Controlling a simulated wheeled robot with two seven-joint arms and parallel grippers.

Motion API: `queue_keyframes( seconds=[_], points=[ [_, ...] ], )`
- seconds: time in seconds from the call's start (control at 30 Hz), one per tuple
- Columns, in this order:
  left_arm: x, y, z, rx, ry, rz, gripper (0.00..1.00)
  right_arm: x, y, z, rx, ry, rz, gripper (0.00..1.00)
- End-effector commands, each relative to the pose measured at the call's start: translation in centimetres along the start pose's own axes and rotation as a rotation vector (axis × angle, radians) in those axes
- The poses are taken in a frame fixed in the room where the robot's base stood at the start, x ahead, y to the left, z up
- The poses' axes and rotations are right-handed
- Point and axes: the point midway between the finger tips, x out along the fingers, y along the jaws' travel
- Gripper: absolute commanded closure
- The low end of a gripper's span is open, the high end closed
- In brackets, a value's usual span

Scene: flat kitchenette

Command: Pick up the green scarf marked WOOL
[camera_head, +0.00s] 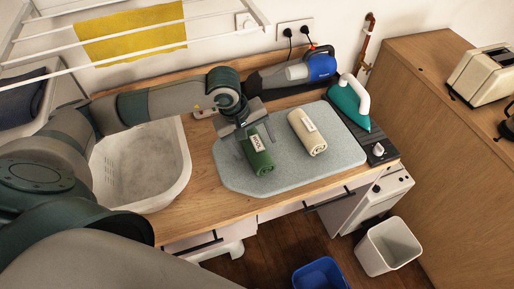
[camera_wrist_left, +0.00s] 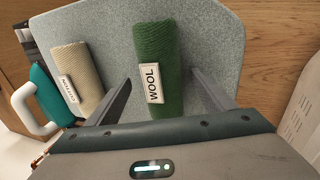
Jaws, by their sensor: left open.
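The green scarf (camera_head: 259,158) is rolled up and lies on a grey speckled board (camera_head: 232,180) on the counter. Its white label reads WOOL, clear in the left wrist view, where the scarf (camera_wrist_left: 157,62) lies between the two fingers. My left gripper (camera_head: 247,147) is over the scarf, open, with one finger on either side of the roll. I cannot tell whether the fingers touch it. A beige rolled scarf (camera_head: 307,133) with a white label lies to the right on the same board; it also shows in the left wrist view (camera_wrist_left: 78,75). My right gripper is not in view.
A teal iron (camera_head: 349,103) with a white handle stands at the board's back right. A blue and grey appliance (camera_head: 310,68) lies behind the board. A white sink (camera_head: 140,165) is to the left. A drying rack with a yellow cloth (camera_head: 135,34) hangs above.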

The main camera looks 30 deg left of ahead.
Motion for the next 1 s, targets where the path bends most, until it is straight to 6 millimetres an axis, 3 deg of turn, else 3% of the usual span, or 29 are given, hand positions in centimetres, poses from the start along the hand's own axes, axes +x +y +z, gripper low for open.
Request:
queue_keyframes(
  seconds=[0.13,0.33,0.73,1.0],
  points=[
    [0.0,0.0,0.0,0.000,0.000,0.000,0.24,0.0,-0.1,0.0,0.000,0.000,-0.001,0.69],
    [0.0,0.0,0.0,0.000,0.000,0.000,0.70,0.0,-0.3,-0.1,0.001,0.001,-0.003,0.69],
    [-0.2,0.1,-0.1,0.000,0.001,0.002,0.71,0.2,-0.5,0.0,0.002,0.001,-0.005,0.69],
    [-1.6,0.6,-0.1,0.002,0.003,0.003,0.71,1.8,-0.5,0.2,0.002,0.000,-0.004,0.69]
  ],
)
